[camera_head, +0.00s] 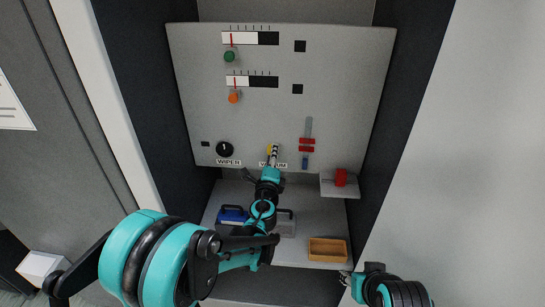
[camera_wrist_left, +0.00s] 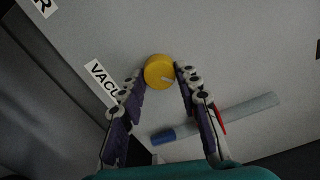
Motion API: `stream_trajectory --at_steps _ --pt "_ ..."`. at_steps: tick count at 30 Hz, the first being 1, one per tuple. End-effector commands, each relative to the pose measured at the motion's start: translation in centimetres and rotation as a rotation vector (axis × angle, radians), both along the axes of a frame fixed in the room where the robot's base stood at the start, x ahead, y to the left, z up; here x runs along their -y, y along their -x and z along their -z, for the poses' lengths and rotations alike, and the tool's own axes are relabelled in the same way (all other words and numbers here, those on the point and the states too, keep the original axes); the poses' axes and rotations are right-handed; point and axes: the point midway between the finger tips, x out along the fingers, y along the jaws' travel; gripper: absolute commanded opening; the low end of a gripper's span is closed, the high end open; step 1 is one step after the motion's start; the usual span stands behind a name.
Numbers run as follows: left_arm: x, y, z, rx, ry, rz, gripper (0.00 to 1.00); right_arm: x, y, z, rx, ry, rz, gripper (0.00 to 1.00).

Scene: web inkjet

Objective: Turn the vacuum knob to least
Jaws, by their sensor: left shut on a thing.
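The yellow vacuum knob (camera_wrist_left: 159,70) sits on the grey panel beside a label reading "VACU", its end hidden by a finger. A pale pointer mark on the knob points toward the lower right in the left wrist view. In the head view only a bit of the knob (camera_head: 269,149) shows. My left gripper (camera_wrist_left: 162,80) is shut on the knob, one finger on each side; it also shows in the head view (camera_head: 274,151). My right gripper (camera_head: 346,278) is low at the right, away from the panel, and its finger state is unclear.
The black wiper knob (camera_head: 225,149) is left of the vacuum knob. A red-and-blue slider (camera_head: 306,146) is to its right. Green (camera_head: 229,57) and orange (camera_head: 233,98) knobs are above. A wooden tray (camera_head: 327,259) and a blue item (camera_head: 232,214) lie on the shelf below.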

Motion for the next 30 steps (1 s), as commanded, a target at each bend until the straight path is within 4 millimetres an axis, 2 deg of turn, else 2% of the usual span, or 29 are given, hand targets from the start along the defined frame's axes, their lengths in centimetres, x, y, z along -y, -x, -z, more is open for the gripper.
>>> stream_trajectory --at_steps 18,30 --pt "-0.03 -0.01 -0.09 -0.020 0.573 0.000 0.04 0.00 0.00 0.59 0.000 0.000 0.000 0.40" --pt "-0.04 -0.01 -0.15 -0.028 0.820 0.000 0.04 0.00 -0.01 0.75 0.000 0.000 0.000 0.40"
